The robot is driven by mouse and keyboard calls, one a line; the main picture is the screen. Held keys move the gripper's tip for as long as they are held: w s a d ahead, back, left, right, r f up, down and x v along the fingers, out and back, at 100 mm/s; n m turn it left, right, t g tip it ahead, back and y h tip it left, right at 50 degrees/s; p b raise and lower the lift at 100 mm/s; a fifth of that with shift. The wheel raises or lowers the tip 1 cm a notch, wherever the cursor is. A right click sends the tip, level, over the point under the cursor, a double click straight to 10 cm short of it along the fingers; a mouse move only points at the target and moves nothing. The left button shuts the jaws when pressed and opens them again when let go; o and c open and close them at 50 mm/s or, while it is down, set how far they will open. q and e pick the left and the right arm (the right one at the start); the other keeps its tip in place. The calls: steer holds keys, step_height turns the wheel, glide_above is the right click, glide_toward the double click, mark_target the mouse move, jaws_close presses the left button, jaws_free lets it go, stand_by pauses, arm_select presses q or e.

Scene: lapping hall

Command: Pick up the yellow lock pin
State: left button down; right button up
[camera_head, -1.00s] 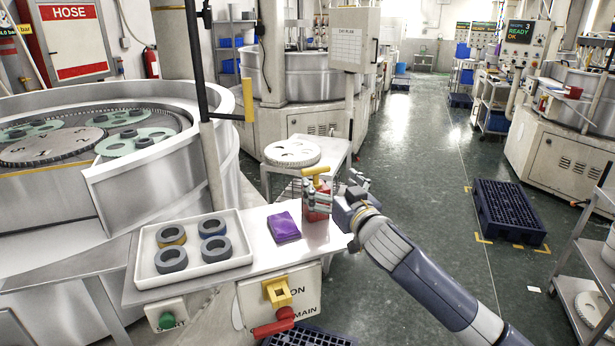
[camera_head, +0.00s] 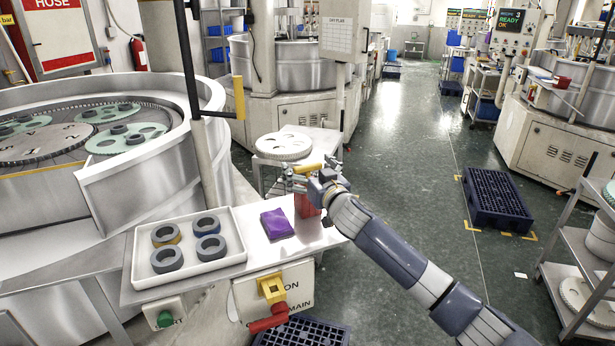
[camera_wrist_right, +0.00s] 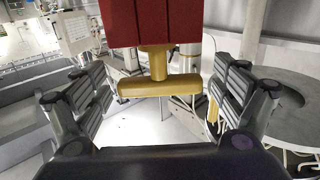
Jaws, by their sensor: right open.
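The yellow lock pin (camera_head: 309,168) has a T-shaped handle and stands in a red block (camera_head: 304,207) at the right end of the white bench top. In the right wrist view the pin's crossbar (camera_wrist_right: 158,87) and short stem show below the red block (camera_wrist_right: 152,22), in an inverted-looking picture. My right gripper (camera_head: 300,180) is at handle height over the block. Its fingers are spread on both sides of the crossbar, with visible gaps in the wrist view. It holds nothing. Part of the pin and block is hidden behind the gripper in the head view. My left gripper is out of view.
A purple cloth (camera_head: 277,224) lies left of the block. A white toothed disc (camera_head: 284,146) rests on a stand behind. A yellow-handled post (camera_head: 239,97) rises behind the tray.

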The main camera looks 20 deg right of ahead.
steer(key=shift+s, duration=0.1)
steer(key=shift+c, duration=1.1)
steer(key=c, duration=1)
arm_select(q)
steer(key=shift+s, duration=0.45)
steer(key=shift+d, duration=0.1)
arm_select(e)
steer(key=shift+r, duration=0.2)
